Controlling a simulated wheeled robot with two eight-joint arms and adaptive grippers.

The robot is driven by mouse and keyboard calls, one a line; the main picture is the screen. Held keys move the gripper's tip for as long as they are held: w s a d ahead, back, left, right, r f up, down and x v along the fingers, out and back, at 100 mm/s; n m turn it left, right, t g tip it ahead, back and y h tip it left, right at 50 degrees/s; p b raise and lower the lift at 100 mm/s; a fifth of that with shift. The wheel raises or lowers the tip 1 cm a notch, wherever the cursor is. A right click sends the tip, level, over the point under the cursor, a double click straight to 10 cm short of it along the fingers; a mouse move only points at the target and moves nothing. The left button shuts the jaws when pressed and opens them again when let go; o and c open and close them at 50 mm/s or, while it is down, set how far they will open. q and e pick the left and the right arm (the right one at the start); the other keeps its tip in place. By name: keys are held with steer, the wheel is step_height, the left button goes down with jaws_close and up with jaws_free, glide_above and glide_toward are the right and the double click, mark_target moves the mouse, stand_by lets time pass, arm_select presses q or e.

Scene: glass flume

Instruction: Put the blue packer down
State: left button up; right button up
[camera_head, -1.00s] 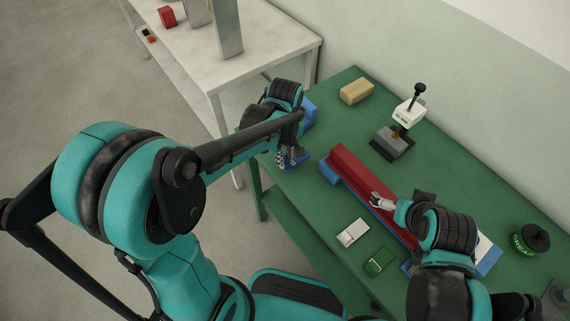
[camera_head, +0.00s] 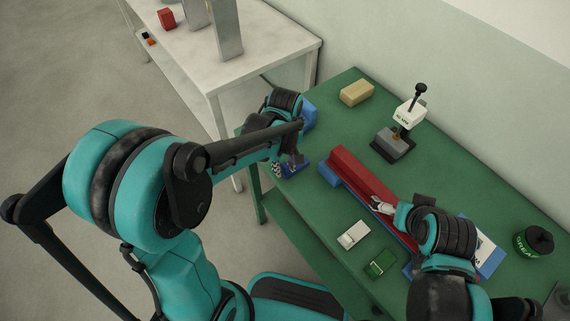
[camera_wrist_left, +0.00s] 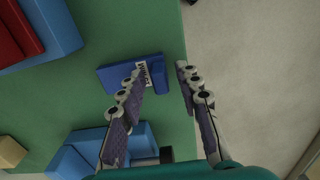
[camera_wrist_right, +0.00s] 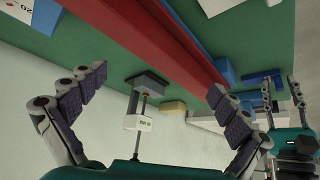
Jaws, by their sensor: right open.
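The blue packer (camera_head: 296,168) is a small flat blue block with a pale printed label. It lies at the left end of the green bench (camera_head: 340,88), close to the edge. In the left wrist view the packer (camera_wrist_left: 112,78) is under my left gripper (camera_wrist_left: 160,72), whose fingers are apart. One finger overlaps the packer's labelled end; whether it touches is unclear. In the head view my left gripper (camera_head: 284,169) is beside the packer and partly covers it. My right gripper (camera_wrist_right: 155,80) is open, above the long red bar (camera_head: 352,170).
The red bar lies on a blue base (camera_head: 329,173). A blue container (camera_head: 309,115) is behind my left gripper.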

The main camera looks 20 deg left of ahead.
arm_select(q)
step_height(320, 180, up, 11)
steer(key=p, duration=0.4)
steer(key=s+a+r+m+t, duration=0.1)
steer(key=s+a+m+t, duration=0.1)
steer(key=s+m, duration=0.3)
steer(key=s+a+r+m+t, duration=0.2)
steer(key=s+m+t, duration=0.3)
steer(key=shift+s+a+r, duration=0.15)
steer(key=shift+a+r, duration=0.05)
steer(key=shift+a, duration=0.15)
